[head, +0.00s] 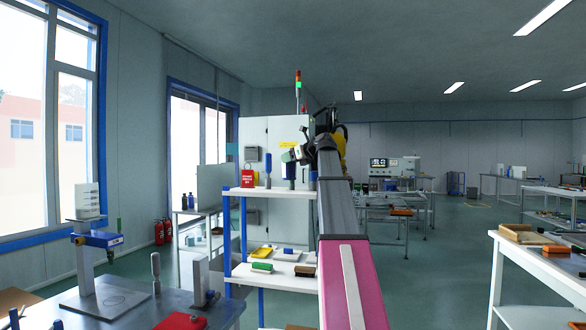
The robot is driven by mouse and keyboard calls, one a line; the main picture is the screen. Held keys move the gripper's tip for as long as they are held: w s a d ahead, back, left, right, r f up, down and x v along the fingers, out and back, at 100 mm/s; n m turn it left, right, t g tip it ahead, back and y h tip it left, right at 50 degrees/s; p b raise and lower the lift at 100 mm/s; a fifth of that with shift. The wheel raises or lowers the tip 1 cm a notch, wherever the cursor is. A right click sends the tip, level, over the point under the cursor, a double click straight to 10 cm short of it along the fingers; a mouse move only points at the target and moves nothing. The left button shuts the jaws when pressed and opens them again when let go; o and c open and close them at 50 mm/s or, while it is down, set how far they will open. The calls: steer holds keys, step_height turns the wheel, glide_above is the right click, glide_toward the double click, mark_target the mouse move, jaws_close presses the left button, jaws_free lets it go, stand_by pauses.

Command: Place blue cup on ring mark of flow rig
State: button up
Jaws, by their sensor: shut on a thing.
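My gripper (290,162) is small and far off, at the end of my outstretched arm, above the top board of the white shelf. It is shut on a small dark-blue thing, seemingly the blue cup (290,172), which hangs upright just below it. Whether the cup touches the board is too small to tell. The flow rig (85,268) stands on the metal table at the lower left, with a post, a blue head and a grey base plate. The faint ring mark (115,298) is on that plate, bare, well left of my gripper.
The white shelf (247,191) bears a red block (249,177) and a blue-handled tool (268,168), with brushes on its lower board. The metal table (140,311) also holds a grey upright tool (155,272), a bracket (202,283) and a red case (181,321).

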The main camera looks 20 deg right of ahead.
steer(key=s+a+r, duration=0.3)
steer(key=a+r, duration=0.3)
steer(key=a, duration=0.4)
steer(key=shift+a, duration=0.15)
